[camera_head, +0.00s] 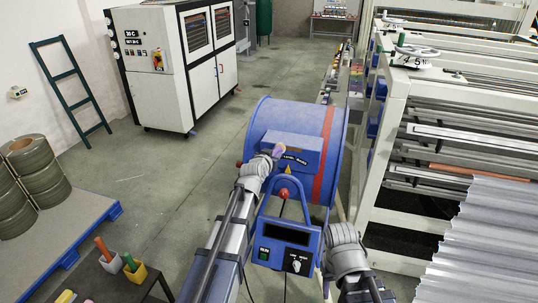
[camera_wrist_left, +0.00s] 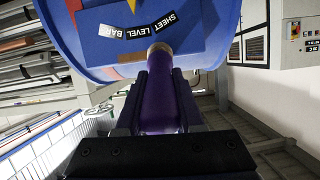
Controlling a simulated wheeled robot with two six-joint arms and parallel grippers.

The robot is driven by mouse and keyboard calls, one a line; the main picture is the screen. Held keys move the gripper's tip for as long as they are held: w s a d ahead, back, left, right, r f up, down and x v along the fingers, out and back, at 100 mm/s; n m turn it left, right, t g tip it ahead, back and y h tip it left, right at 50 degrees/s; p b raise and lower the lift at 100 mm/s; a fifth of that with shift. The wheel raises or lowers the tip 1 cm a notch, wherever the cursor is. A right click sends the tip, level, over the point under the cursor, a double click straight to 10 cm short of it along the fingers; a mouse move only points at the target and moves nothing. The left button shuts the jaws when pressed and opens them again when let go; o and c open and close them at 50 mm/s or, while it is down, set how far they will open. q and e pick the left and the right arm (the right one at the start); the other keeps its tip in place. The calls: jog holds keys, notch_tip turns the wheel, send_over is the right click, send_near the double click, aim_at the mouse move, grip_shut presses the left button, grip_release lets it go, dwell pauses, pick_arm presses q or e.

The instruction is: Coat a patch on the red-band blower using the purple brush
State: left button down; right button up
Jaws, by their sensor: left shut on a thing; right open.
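The blower (camera_head: 262,120) is a large blue drum with a red band (camera_head: 327,150) around it. A labelled blue box (camera_head: 300,142) sits on its near side. My left gripper (camera_head: 272,158) is shut on the purple brush (camera_wrist_left: 165,100), just in front of that box. In the left wrist view the brush's pale tip reaches the blower's blue face (camera_wrist_left: 200,45), just beside the label; I cannot tell whether it touches. My right gripper (camera_head: 341,232) is open and empty, lower right of the blower. Its fingers are hardly visible.
A blue-framed control panel (camera_head: 286,234) with a dark screen stands between my arms. Corrugated sheets (camera_head: 480,245) and a white machine frame (camera_head: 395,130) are on the right. A dark stand (camera_head: 105,280) with cups is at the lower left.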

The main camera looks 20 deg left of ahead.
pick_arm(q)
jog(key=shift+s+d, duration=0.1)
jog(key=shift+d, duration=1)
jog(key=shift+a, duration=2)
jog(key=shift+s+a, duration=0.1)
jog(key=shift+s, duration=2.75)
jog(key=s, duration=0.3)
jog(key=shift+f, duration=0.1)
